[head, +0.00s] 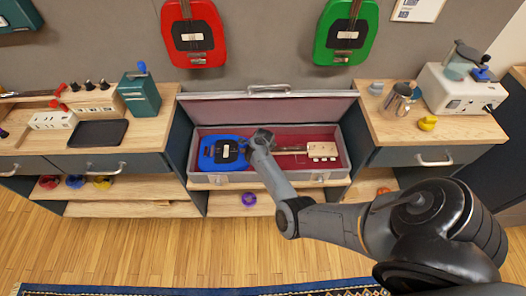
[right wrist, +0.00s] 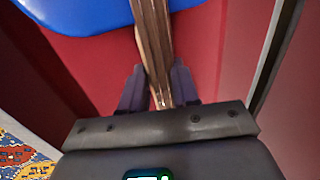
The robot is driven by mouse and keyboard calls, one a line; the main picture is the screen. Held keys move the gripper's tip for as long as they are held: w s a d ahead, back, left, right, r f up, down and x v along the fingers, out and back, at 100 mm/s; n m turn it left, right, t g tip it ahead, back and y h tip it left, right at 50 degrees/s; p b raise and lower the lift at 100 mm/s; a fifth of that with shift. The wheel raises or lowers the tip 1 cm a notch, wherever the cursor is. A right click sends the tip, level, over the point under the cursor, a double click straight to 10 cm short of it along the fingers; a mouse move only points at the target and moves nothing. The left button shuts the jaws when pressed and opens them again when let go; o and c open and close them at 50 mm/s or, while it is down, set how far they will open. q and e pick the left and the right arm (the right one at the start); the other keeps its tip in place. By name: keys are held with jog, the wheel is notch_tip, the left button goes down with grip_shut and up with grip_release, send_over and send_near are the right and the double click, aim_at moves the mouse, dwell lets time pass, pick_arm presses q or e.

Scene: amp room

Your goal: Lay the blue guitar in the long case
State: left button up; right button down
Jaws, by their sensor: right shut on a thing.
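The blue guitar (head: 208,157) lies inside the open long case (head: 268,108), body at the left end and pale headstock (head: 322,151) at the right. My right gripper (head: 261,139) reaches in from above and hides part of the neck. In the right wrist view, its two fingers (right wrist: 158,88) are closed around the neck (right wrist: 151,40), with the blue body (right wrist: 80,14) just beyond, over the red lining (right wrist: 200,40). I cannot tell whether the guitar rests fully on the case floor. My left gripper is not in view.
The case stands on a low shelf between two wooden counters (head: 110,138) (head: 430,137), its lid raised at the back. Red (head: 193,32) and green (head: 346,32) guitars hang on the wall above. A purple ring (head: 249,199) lies below the case.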

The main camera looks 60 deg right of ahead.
jog(key=shift+w+d+r, duration=0.15)
jog(key=shift+r, duration=0.05)
jog(key=c, duration=0.8)
grip_release()
jog(key=shift+o, duration=0.2)
jog(key=shift+f, duration=0.3)
jog(key=shift+s+a+r, duration=0.2)
jog(key=shift+r, duration=0.15)
jog(key=p+v, duration=0.5)
jog(key=v, duration=0.5)
jog(key=shift+r, duration=0.2)
